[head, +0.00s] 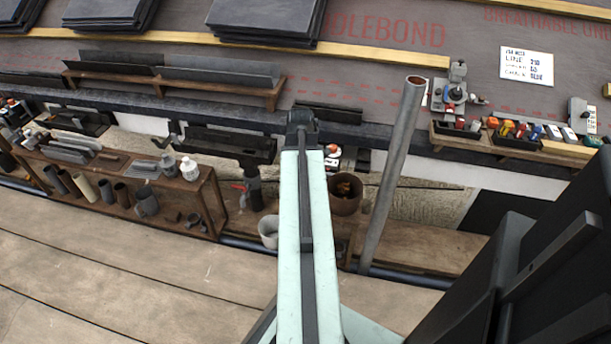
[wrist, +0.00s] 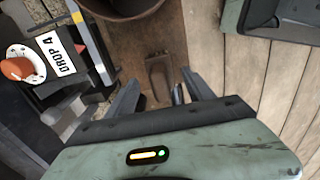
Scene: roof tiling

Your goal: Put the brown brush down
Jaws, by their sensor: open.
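A brown object (wrist: 158,72), which looks like the brown brush, lies on a brown wooden board (wrist: 150,38) in the wrist view. My gripper (wrist: 165,92) is open, with a dark finger on either side of the brush's near part. I see a gap between the brush and the fingers, and the near end is partly hidden by my gripper body. In the head view my arm hides the brush and the fingers.
A brown bucket (wrist: 122,8) stands just beyond the brush, also in the head view (head: 345,205). A grey pipe (head: 392,175) leans right of my arm. Planks are clear at lower left.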

